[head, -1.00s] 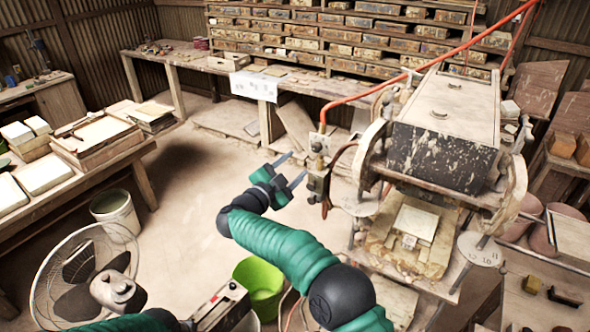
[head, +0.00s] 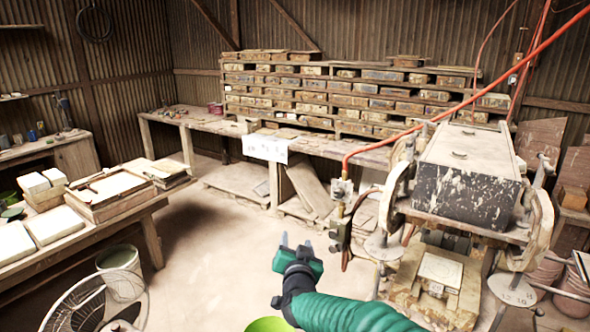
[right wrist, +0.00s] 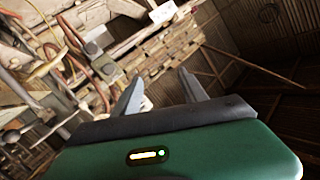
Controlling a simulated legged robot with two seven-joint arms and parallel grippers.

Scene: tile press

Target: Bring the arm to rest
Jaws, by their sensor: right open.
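My right arm, with a green sleeve, reaches in from the bottom of the head view. Its gripper (head: 296,241) is open and empty, with two grey fingers apart, above the bare floor and left of the tile press (head: 462,195). In the right wrist view the same two fingers (right wrist: 160,92) stand apart with nothing between them. The press has a dark, paint-spattered front plate and a pale tile-like block (head: 440,271) low on its bed. My left gripper does not show in the head view.
An orange hose (head: 440,118) runs down to a valve block (head: 342,205) close to the right gripper. A lime bucket (head: 268,325) stands below the arm. A fan (head: 85,305), a white bucket (head: 121,270) and a table with tiles (head: 110,200) are left. The middle floor is open.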

